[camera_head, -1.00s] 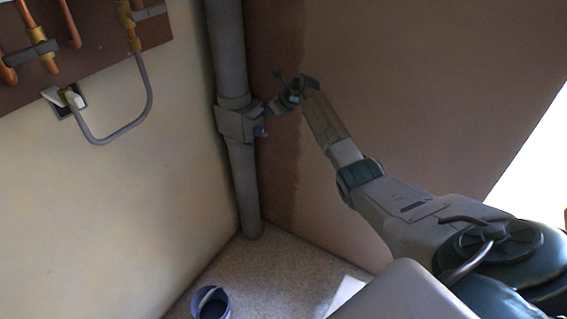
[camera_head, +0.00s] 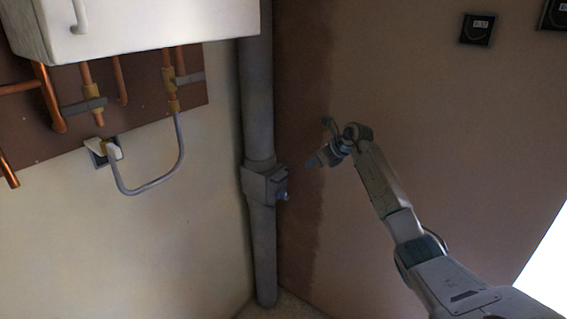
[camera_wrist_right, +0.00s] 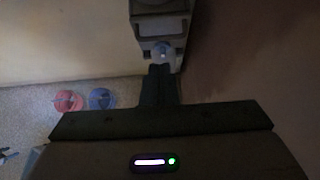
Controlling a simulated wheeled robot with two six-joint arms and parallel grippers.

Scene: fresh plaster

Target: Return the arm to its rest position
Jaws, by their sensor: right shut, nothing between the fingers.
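My right arm (camera_head: 385,190) reaches up from the lower right in the head view. Its gripper (camera_head: 314,162) is shut and empty, in front of the brown wall. It is to the right of and a little above the grey box fitting (camera_head: 262,185) on the vertical pipe, with a visible gap between them. In the right wrist view the shut fingers (camera_wrist_right: 160,70) point towards the fitting (camera_wrist_right: 160,25) with its small pale knob. The left gripper is not in view.
The grey vertical pipe (camera_head: 256,90) stands in the wall corner. Copper pipes (camera_head: 118,80) and a white cabinet (camera_head: 140,22) are at the upper left. A red bucket (camera_wrist_right: 68,101) and a blue bucket (camera_wrist_right: 102,98) stand on the floor.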

